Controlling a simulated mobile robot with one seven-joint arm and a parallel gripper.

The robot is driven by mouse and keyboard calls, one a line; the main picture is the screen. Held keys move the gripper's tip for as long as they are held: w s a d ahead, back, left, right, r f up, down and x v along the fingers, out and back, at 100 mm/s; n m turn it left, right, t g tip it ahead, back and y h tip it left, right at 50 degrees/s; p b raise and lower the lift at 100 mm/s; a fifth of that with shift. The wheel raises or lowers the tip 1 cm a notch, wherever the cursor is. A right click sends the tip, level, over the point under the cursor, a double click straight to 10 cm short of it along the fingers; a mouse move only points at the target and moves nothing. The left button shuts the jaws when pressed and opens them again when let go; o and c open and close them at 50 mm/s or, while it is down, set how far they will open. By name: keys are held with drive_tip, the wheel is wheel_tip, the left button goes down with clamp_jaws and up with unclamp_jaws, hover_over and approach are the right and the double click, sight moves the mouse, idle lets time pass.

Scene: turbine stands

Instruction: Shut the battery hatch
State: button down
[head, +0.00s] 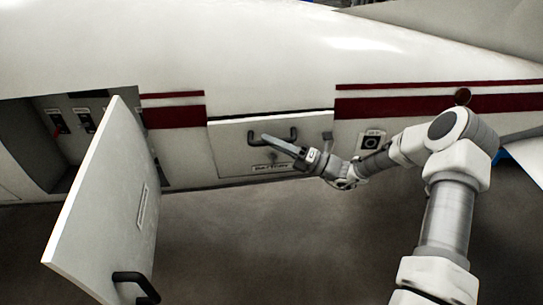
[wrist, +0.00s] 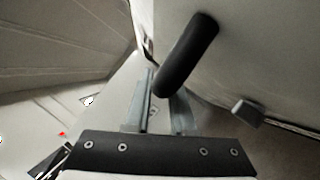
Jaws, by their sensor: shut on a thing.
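The battery hatch (head: 232,145) is a pale panel in the middle of the fuselage in the head view. It has a black bar handle (head: 293,134) and a label (head: 271,167) whose small text is hard to read. The panel lies near flush with the fuselage, with a dark line along its top edge; I cannot tell if it is fully closed. My gripper (head: 280,145) reaches in from the right and is shut on the handle. In the wrist view the black handle (wrist: 190,52) runs down between the fingers of my gripper (wrist: 160,112), which partly hide it.
At left, another large door (head: 105,205) stands swung open towards me, with a black handle (head: 134,280). Behind it is an open bay (head: 75,102) with switches. A small grey block (wrist: 247,112) sits beside the handle. Open floor lies below the fuselage.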

drive_tip(key=shift+w+r, duration=0.15)
drive_tip(key=shift+w, duration=0.4)
drive_tip(key=shift+w+r, duration=0.15)
drive_tip(key=shift+w, duration=0.5)
drive_tip(key=shift+r, duration=0.1)
drive_tip(key=c, duration=0.8)
unclamp_jaws()
drive_tip(key=shift+w, duration=0.1)
drive_tip(key=shift+o, duration=0.2)
drive_tip(key=shift+s+d+f+b, duration=0.25)
drive_tip(key=shift+d+f+b, duration=0.1)
drive_tip(key=shift+d, duration=0.2)
drive_tip(key=b+v, duration=0.3)
drive_tip(key=v, duration=1.3)
